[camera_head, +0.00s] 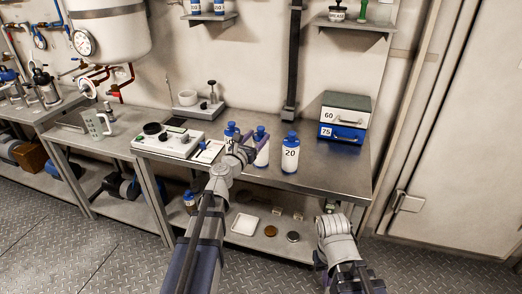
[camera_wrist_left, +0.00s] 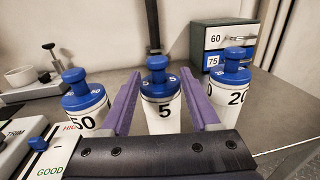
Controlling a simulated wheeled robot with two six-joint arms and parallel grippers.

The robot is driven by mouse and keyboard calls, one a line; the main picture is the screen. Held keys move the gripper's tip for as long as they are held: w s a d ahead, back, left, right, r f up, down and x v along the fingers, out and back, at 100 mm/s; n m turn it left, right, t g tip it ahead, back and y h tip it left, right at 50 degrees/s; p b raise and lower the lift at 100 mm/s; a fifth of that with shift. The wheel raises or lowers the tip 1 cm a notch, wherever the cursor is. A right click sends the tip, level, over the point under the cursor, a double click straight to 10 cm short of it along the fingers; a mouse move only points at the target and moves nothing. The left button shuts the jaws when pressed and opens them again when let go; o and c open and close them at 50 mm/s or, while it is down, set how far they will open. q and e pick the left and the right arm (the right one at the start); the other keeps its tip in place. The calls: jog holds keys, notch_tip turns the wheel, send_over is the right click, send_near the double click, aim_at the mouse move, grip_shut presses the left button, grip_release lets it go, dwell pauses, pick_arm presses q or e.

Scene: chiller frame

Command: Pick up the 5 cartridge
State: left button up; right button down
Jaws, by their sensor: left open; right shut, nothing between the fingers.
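The 5 cartridge (camera_wrist_left: 163,112) is a white cylinder with a blue top and knob, upright on the bench. It also shows in the head view (camera_head: 262,151), partly behind my left gripper (camera_head: 248,145). In the left wrist view the open purple fingers of that gripper (camera_wrist_left: 161,88) lie on either side of the 5 cartridge, with visible gaps. The 50 cartridge (camera_wrist_left: 85,106) stands to the left and the 20 cartridge (camera_wrist_left: 229,92) to the right, just outside the fingers. My right gripper (camera_head: 330,208) is low in front of the bench, shut and empty.
The steel bench (camera_head: 330,179) is clear right of the 20 cartridge. A box stack (camera_head: 343,117) marked 60 and 75 stands at the back right. A test device (camera_head: 167,142) with a HIGH/GOOD panel is on the left. A lower shelf (camera_head: 262,245) holds small items.

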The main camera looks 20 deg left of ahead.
aim_at(260, 133)
pick_arm(q)
jog(key=w, duration=0.4)
jog(key=shift+d, duration=0.25)
jog(key=shift+s, duration=0.1)
jog(key=shift+c, duration=0.3)
grip_shut()
dwell(0.6)
